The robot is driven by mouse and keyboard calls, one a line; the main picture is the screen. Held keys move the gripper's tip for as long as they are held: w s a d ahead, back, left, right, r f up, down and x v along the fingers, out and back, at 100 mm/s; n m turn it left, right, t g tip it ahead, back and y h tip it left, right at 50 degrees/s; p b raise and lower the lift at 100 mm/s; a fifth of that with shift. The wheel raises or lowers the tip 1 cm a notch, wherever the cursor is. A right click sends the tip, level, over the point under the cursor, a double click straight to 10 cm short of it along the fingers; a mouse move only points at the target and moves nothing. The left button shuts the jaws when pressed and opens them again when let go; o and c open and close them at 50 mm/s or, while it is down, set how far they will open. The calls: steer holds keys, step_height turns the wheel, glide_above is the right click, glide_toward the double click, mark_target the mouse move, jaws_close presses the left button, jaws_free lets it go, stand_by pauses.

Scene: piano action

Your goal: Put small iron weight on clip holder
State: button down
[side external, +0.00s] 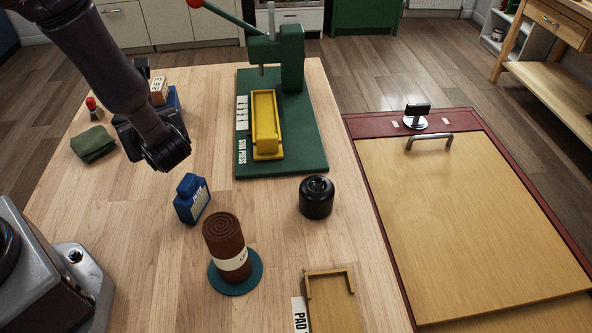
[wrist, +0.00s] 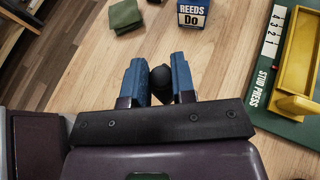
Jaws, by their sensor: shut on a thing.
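In the wrist view the blue fingers of my gripper (wrist: 160,68) are closed on a small black rounded thing (wrist: 161,84), which looks like the small iron weight. In the side view my gripper is a dark shape above the left of the table, and its fingertips and the weight are hidden behind my arm. A round chrome stand with a dark, clip-like top (side external: 416,116) sits on the red border of the board at right; it looks like the clip holder. It is far to the right of my gripper and empty, as far as shows.
The green stud press (side external: 283,150) with its yellow tray (side external: 266,125) stands between. A green cloth (side external: 93,143) and reeds box (wrist: 193,14) lie at left.

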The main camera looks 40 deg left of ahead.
steer(key=w+d+r+m+t+h, duration=0.3)
steer(key=d+r+m+t+h, duration=0.15)
steer(key=d+m+t, duration=0.4)
steer(key=m+t+h, duration=0.1)
steer(key=m+h, duration=0.5)
steer(key=h, duration=0.2)
glide_above(316, 187)
steer(key=shift+y, duration=0.25)
steer(key=f, duration=0.7)
steer(key=shift+s+a+f, duration=0.15)
steer(key=shift+s+f, duration=0.05)
steer(key=shift+s, duration=0.1)
steer(key=shift+w+f, duration=0.2)
steer(key=shift+f, duration=0.1)
steer(key=shift+w+f, duration=0.1)
steer(key=shift+f, duration=1.45)
steer(key=c, duration=0.9)
jaws_free()
steer(key=shift+f, duration=0.15)
steer(key=shift+c, duration=0.2)
